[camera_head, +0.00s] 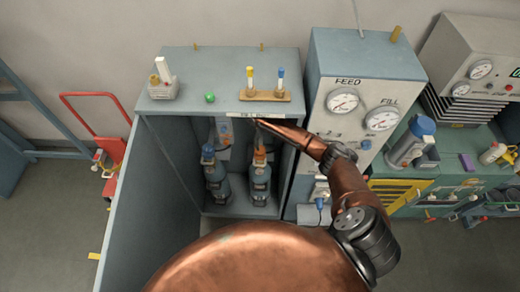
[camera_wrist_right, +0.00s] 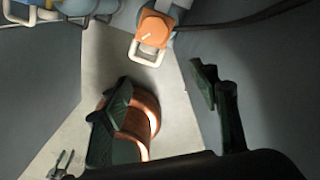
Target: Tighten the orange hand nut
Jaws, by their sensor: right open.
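The orange hand nut (camera_wrist_right: 155,29) shows at the top of the right wrist view, with a white loop handle beside it. In the head view, a small orange part (camera_head: 259,157) tops the right-hand breathing set (camera_head: 260,185) in the open cabinet. My right gripper (camera_head: 260,124) reaches in under the cabinet top, above that set, and is partly hidden by shadow. My left gripper is not in view.
A second breathing set (camera_head: 214,180) stands to the left. The cabinet's side walls (camera_head: 160,180) bound the space closely. On the cabinet top (camera_head: 222,62) are a green ball (camera_head: 210,97) and a wooden rack (camera_head: 265,96). A gauge panel (camera_head: 362,105) stands to the right.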

